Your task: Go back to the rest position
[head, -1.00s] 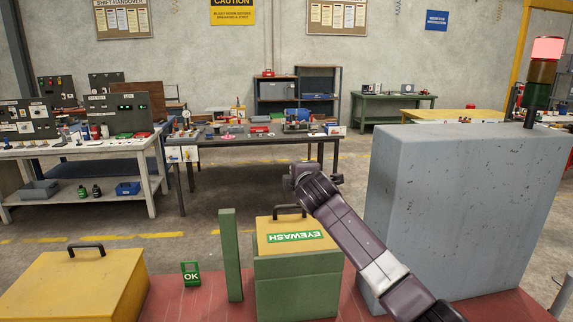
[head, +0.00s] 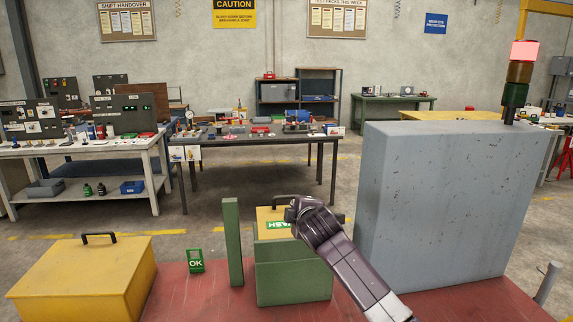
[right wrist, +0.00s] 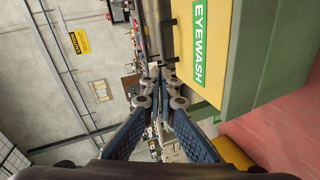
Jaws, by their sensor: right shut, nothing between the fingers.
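My right gripper (head: 293,213) reaches out over the red surface from the lower right in the head view. It overlaps the yellow lid of the eyewash box (head: 294,285) in that picture and hides part of the label. In the right wrist view the right gripper (right wrist: 160,72) has its fingers together with nothing between them. The eyewash box (right wrist: 207,72) is beside the fingers there, to the right. I cannot tell the exact gap. My left gripper does not show. No flanged spool can be made out.
A large grey cabinet (head: 440,215) stands close on the right of my right arm. A green post (head: 233,243), a small OK sign (head: 196,261) and a yellow box (head: 85,280) stand on the left. A cluttered workbench (head: 255,140) is beyond, across open floor.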

